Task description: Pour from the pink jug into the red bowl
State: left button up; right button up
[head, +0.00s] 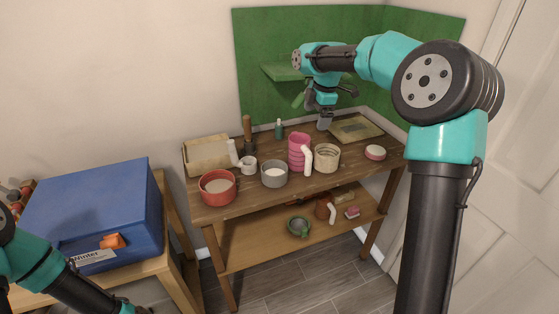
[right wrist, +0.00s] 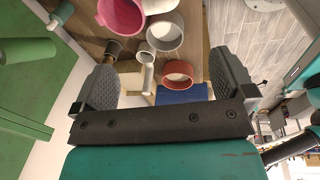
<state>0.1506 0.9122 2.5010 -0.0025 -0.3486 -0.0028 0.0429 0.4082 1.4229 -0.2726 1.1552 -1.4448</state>
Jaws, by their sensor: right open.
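The pink jug (head: 296,146) stands upright on the wooden rack's top shelf, its white handle facing front right. It also shows at the top of the right wrist view (right wrist: 122,18). The red bowl (head: 217,195) sits at the shelf's front left corner with pale contents. It shows between my fingers in the right wrist view (right wrist: 180,74), at a distance. My right gripper (head: 325,118) is open and empty, above the back of the shelf, behind and right of the jug. My left arm enters at bottom left; its gripper is cut off by the frame.
A grey bowl (head: 274,174) stands between the red bowl and the jug, with a white mug (head: 249,164) behind. A ribbed cream pot (head: 326,156) is close right of the jug. A green wall panel (head: 262,60) rises behind. A blue box (head: 95,205) stands at left.

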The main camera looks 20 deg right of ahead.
aim_at(308, 149)
jog(key=shift+d+r, duration=0.1)
jog(key=shift+r, duration=0.25)
jog(key=shift+f, duration=0.15)
jog(key=f, duration=0.4)
jog(key=w+f, duration=0.1)
jog(key=f, duration=0.3)
jog(key=a+f, duration=0.1)
jog(key=f, duration=0.3)
jog(key=shift+w, duration=0.4)
jog(key=shift+r, duration=0.1)
jog(key=shift+w+f, duration=0.2)
jog(key=shift+f, duration=1.1)
jog(key=shift+w+f, duration=0.2)
jog(key=shift+f, duration=1.1)
jog(key=shift+c, duration=0.4)
